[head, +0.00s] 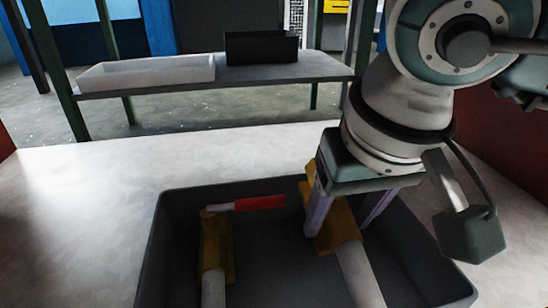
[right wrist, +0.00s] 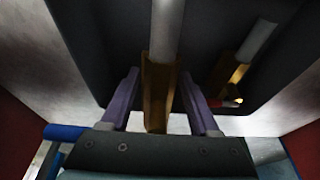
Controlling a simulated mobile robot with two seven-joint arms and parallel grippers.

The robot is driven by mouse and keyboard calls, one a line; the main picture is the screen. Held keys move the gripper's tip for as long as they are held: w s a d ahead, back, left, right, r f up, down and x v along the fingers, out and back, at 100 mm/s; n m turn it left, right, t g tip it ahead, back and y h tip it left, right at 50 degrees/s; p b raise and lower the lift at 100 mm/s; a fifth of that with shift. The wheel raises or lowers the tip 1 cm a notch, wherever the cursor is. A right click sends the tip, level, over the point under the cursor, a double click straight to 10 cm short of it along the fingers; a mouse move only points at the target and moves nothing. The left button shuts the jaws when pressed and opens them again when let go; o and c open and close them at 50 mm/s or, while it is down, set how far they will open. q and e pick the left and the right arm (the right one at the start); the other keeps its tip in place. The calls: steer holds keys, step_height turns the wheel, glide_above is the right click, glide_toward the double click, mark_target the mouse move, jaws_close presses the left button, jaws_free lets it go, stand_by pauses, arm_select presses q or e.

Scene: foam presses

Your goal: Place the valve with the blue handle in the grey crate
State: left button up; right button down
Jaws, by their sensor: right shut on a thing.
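The valve with the blue handle has a yellow body (head: 333,222) and a pale pipe (head: 360,275). My right gripper (head: 343,215) is shut on its yellow body, with one purple finger on each side. The blue handle (right wrist: 65,131) shows only in the right wrist view; in the head view it is hidden behind the gripper. The held valve is within the outline of the dark grey crate (head: 160,240); I cannot tell whether it touches the floor of the crate. My left gripper is not in view.
A valve with a red handle (head: 259,203) lies in the left part of the crate. The pale table (head: 80,210) is clear to the left. Behind stands a bench (head: 320,70) with a white tray (head: 150,74) and a black box (head: 262,48).

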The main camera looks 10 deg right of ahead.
mark_target(334, 242)
steer(key=x, duration=0.2)
steer(key=b+x, duration=0.1)
steer(key=shift+s+d+f, duration=0.1)
steer(key=shift+s+f, duration=0.15)
steer(key=shift+f, duration=0.25)
steer(key=shift+f+b, duration=0.45)
steer(key=shift+b, duration=0.15)
steer(key=w+g+b, duration=0.1)
steer(key=g+b, duration=0.1)
steer(key=b, duration=0.1)
steer(key=shift+w+f+g, duration=0.3)
steer(key=shift+w+g, duration=0.1)
steer(key=shift+w+g+b, duration=0.1)
steer(key=shift+g+b, duration=0.3)
steer(key=shift+b, duration=0.2)
step_height(334, 242, down, 2)
steer(key=shift+f+b, duration=0.1)
steer(key=shift+b, duration=0.6)
steer(key=shift+f, duration=0.1)
steer(key=shift+s, duration=0.2)
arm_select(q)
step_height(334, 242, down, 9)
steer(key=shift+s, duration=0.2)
arm_select(e)
steer(key=shift+w, duration=0.1)
